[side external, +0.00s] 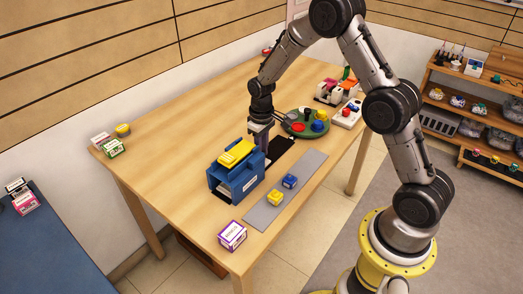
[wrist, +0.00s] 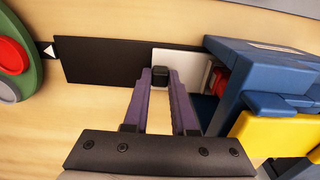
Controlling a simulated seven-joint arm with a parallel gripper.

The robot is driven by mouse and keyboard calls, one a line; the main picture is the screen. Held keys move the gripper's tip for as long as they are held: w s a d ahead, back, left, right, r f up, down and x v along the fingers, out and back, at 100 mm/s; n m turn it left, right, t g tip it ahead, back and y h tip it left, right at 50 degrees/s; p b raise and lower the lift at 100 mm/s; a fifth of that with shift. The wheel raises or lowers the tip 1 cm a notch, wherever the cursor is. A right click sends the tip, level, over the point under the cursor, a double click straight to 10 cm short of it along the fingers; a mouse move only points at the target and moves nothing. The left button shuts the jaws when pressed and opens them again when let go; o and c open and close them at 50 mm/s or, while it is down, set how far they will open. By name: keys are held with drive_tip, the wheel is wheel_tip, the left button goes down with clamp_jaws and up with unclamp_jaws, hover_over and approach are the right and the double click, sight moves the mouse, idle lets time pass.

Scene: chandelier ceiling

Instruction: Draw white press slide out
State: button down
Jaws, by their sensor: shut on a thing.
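The blue press (side external: 220,186) with a yellow top (side external: 237,152) stands on the wooden table. In the wrist view its blue body (wrist: 255,58) is at the right. The white slide (wrist: 196,60) sticks partly out of the press's open side, over a black track (wrist: 100,60). A red piece (wrist: 217,82) shows on the slide's inner part, at the press opening. My gripper (wrist: 160,78) has its purple fingers shut on the slide's black knob (wrist: 160,73). In the side view my gripper (side external: 259,146) is low, just behind the press, and hides the slide.
A green round tray (side external: 290,117) with coloured pieces lies beyond the track's far end. A grey mat (side external: 262,214) with yellow and blue blocks lies in front of the press. A purple-white box (side external: 232,235) stands near the front corner. The table's left part is mostly clear.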

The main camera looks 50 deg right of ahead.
drive_tip(key=shift+d, duration=0.1)
idle(0.3)
drive_tip(key=d, duration=1.3)
drive_tip(key=shift+d+r, duration=0.1)
drive_tip(key=shift+d, duration=0.1)
drive_tip(key=c, duration=0.7)
unclamp_jaws()
wheel_tip(320, 180, up, 14)
drive_tip(key=shift+f, duration=0.15)
drive_tip(key=shift+r, duration=2.5)
